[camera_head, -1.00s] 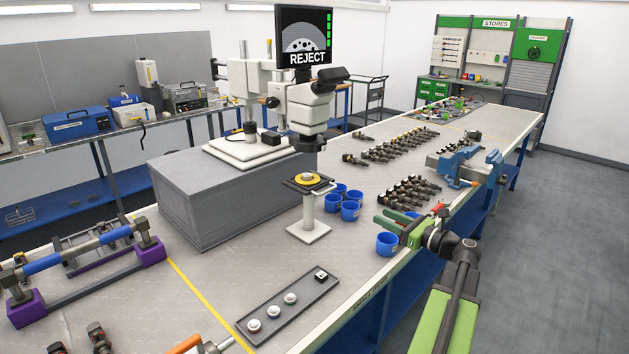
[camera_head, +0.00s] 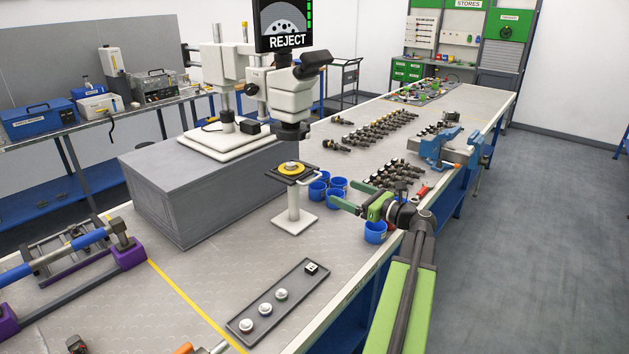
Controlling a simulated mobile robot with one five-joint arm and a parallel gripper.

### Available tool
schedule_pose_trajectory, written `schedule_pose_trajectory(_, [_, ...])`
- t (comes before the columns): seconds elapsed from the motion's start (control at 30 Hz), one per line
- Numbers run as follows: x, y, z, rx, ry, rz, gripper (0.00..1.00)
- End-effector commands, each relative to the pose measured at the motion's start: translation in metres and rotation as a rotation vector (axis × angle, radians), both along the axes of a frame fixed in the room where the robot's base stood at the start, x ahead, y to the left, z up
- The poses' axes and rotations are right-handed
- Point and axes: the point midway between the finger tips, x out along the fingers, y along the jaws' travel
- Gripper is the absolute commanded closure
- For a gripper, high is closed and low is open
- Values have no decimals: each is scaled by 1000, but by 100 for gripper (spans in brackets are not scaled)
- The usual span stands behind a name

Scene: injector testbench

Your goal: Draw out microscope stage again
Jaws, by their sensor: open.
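A pale handle (camera_head: 317,175) sticks out from the stage's right side. My gripper (camera_head: 357,201) has green fingers and is open and empty. It is right of the stage, apart from the handle, over the bench's right edge near the blue cups.
Several blue cups (camera_head: 375,232) stand between the stage and my gripper. A dark tray (camera_head: 275,300) with white round parts lies in front. Rows of injectors (camera_head: 385,132) and a blue vise (camera_head: 448,149) are further back. A screen (camera_head: 291,27) reads REJECT.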

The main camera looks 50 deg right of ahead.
Motion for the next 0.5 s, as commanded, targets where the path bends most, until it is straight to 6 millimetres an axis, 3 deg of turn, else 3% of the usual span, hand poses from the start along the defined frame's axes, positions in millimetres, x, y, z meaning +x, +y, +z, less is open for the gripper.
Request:
schedule_pose_trajectory(0.3, [83, 6, 0, 0, 0, 2, 0])
schedule_pose_trajectory(0.5, [120, 9, 0, 0, 0, 0, 0])
